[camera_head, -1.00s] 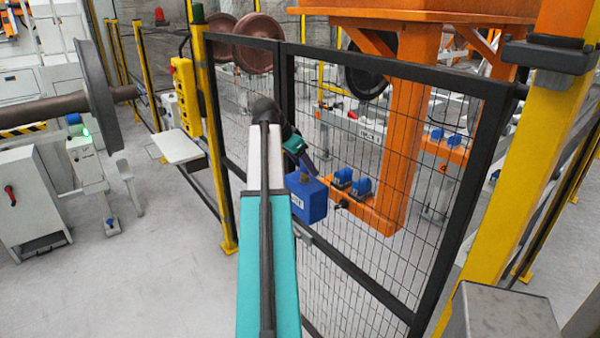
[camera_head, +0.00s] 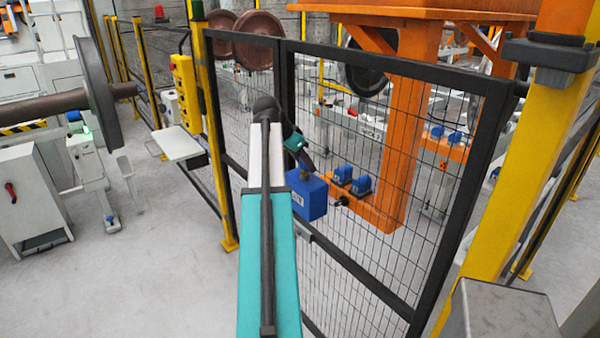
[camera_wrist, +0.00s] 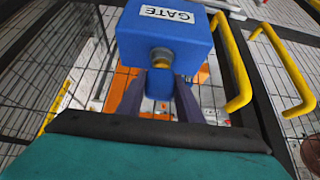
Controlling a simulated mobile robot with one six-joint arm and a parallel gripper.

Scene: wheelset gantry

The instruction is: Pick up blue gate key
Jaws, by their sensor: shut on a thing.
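The blue gate key (camera_wrist: 160,86) shows in the wrist view as a small blue piece between my two fingers. It sits right at the round keyhole of a blue box labelled GATE (camera_wrist: 165,30). I cannot tell how far its shaft is in the lock. My gripper (camera_wrist: 160,92) is shut on the key, with one dark finger on each side. In the head view the blue box (camera_head: 307,196) is at the gate, and my gripper (camera_head: 306,162) reaches it from behind. The key is hidden there.
A black-framed mesh gate (camera_head: 345,270) stands close by my arm, with a yellow post (camera_head: 500,210) at right. Yellow handles (camera_wrist: 236,70) are right of the box. A yellow button panel (camera_head: 186,95) and small shelf (camera_head: 180,145) are at left.

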